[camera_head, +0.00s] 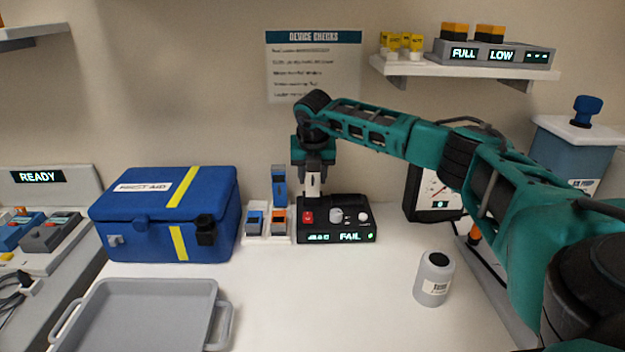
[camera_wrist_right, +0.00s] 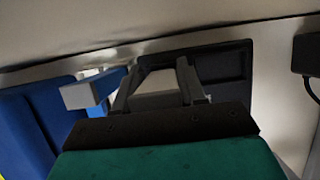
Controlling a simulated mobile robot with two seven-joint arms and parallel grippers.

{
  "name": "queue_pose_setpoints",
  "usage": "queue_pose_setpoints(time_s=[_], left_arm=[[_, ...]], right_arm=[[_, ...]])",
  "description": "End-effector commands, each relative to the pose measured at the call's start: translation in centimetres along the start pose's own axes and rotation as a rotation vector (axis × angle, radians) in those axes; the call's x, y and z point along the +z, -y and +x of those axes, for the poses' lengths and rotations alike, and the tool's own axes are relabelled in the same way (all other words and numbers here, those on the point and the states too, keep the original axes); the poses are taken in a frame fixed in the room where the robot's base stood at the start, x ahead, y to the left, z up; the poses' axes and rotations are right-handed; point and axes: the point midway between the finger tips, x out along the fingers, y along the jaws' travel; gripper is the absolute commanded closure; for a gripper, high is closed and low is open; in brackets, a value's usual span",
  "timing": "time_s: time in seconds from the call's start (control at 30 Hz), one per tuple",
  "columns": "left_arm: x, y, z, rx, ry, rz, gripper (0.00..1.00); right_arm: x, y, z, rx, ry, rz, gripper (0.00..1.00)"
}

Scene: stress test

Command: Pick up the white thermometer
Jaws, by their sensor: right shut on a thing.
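My right gripper (camera_head: 313,170) points down behind the black checking device with the lit "FAIL" panel (camera_head: 350,238). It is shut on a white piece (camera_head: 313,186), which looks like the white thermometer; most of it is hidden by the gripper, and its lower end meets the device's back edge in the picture. I cannot tell if it touches the device. In the right wrist view a pale piece (camera_wrist_right: 160,82) shows between the two fingers (camera_wrist_right: 158,92). My left gripper is not in view.
A white holder (camera_head: 256,238) with blue and orange-grey devices stands left of the checking device. The middle front of the table is clear.

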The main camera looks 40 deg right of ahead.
Motion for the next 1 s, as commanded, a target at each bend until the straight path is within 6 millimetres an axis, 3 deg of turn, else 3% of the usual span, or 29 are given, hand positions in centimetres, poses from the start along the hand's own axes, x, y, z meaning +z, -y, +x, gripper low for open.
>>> queue_pose_setpoints(time_s=[0.27,0.53,0.77,1.0], left_arm=[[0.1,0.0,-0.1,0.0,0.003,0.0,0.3],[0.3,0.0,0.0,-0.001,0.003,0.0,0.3],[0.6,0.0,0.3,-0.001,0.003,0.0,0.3],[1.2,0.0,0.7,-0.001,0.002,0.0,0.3]], right_arm=[[0.3,0.0,-0.5,0.001,0.001,0.001,0.9],[1.3,0.0,-3.5,0.003,0.003,-0.001,0.9],[-1.9,0.0,-4.5,0.0,0.001,-0.005,0.9],[-6.4,0.1,-6.3,0.0,0.001,-0.004,0.9]])
